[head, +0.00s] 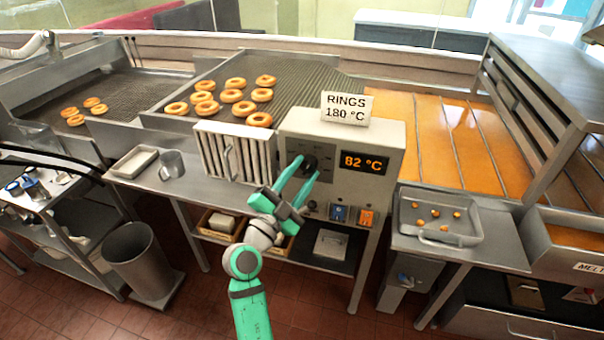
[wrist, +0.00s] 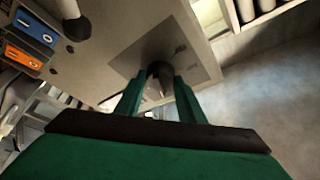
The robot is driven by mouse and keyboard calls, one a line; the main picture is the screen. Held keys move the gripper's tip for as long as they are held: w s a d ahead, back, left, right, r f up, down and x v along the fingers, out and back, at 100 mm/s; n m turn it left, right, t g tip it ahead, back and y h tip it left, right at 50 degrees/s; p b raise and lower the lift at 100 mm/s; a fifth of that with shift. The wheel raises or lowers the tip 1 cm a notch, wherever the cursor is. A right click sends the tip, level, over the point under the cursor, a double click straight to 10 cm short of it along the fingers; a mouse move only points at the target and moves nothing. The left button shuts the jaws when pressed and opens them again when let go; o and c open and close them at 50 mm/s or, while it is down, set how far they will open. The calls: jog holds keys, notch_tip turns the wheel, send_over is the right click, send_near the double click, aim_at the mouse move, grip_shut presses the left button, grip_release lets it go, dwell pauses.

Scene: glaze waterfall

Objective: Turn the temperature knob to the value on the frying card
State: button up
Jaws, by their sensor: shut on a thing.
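The frying card (head: 347,107) stands on top of the control box and reads "RINGS 180 °C". The display (head: 364,162) on the box front shows "82 °C" in orange. The dark temperature knob (head: 309,163) sits left of the display on a grey dial plate. My gripper (head: 306,168) reaches up to it and its two green fingers are shut on the knob. In the wrist view the knob (wrist: 160,70) shows between the fingertips, partly hidden by them. The scale marks on the dial plate (wrist: 185,60) are too small to read.
A slatted metal rack with a handle (head: 235,152) stands left of the box. A tray with small pieces (head: 440,222) is at the right. Several rings (head: 232,96) lie on the mesh behind.

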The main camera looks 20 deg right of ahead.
dwell(0.4)
jog(key=o, duration=1)
jog(key=shift+w, duration=0.1)
jog(key=v, duration=1.1)
